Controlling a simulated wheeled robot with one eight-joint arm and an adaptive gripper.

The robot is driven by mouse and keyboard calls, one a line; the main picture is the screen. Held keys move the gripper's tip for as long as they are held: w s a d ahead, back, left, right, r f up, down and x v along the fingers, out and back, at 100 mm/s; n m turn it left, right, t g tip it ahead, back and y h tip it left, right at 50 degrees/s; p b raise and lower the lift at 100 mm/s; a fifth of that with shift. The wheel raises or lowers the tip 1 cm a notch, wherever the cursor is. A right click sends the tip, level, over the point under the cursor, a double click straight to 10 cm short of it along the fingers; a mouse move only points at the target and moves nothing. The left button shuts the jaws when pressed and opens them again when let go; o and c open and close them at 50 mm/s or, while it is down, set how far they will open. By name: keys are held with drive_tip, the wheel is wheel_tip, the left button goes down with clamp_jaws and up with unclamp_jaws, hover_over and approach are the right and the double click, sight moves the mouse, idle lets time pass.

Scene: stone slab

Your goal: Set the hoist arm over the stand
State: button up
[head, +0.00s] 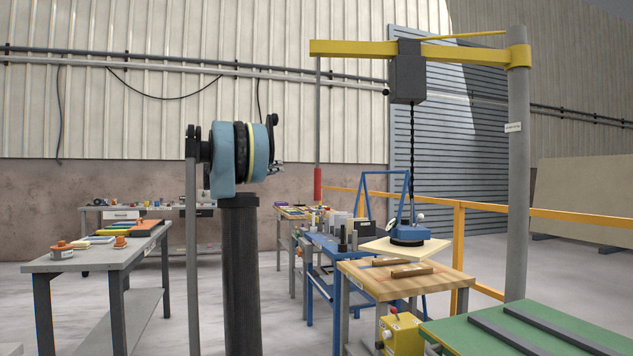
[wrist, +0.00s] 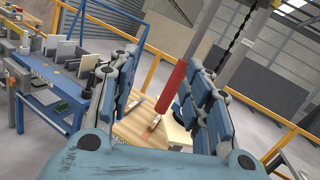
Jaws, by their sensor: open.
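The yellow hoist arm (head: 355,48) reaches left from a tall grey post (head: 517,190). A grey hoist box (head: 407,80) hangs from it, with a chain down to a blue and black lifter (head: 408,233) on a pale slab (head: 435,246). A rod with a red handle (head: 318,184) hangs from the arm's left end. In the wrist view my gripper (wrist: 163,95) is open, and the red handle (wrist: 171,86) shows between its fingers; its depth relative to the fingertips is unclear. A wood-topped stand (head: 365,275) with two battens is below the slab. A green-topped stand (head: 460,335) has two dark rails.
A yellow control box (head: 400,335) is beside the wood-topped stand. A blue bench (head: 322,243) with tools stands behind it. A grey table (head: 90,262) with small items is at left. An orange railing (head: 580,214) runs behind. Bare floor shows between the tables.

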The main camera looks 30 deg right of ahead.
sight(318, 177)
drive_tip(key=s+d+f+m+g, duration=0.1)
drive_tip(key=d, duration=0.5)
drive_tip(key=s+d+f+m+g+y, duration=0.1)
drive_tip(key=d+m+g, duration=0.1)
drive_tip(key=d, duration=0.5)
drive_tip(key=s+d+f+m+g, duration=0.1)
drive_tip(key=s+d+m+g, duration=0.1)
drive_tip(key=d, duration=0.4)
drive_tip(key=shift+d+f, duration=0.15)
drive_tip(key=shift+f, duration=0.05)
drive_tip(key=shift+c, duration=0.6)
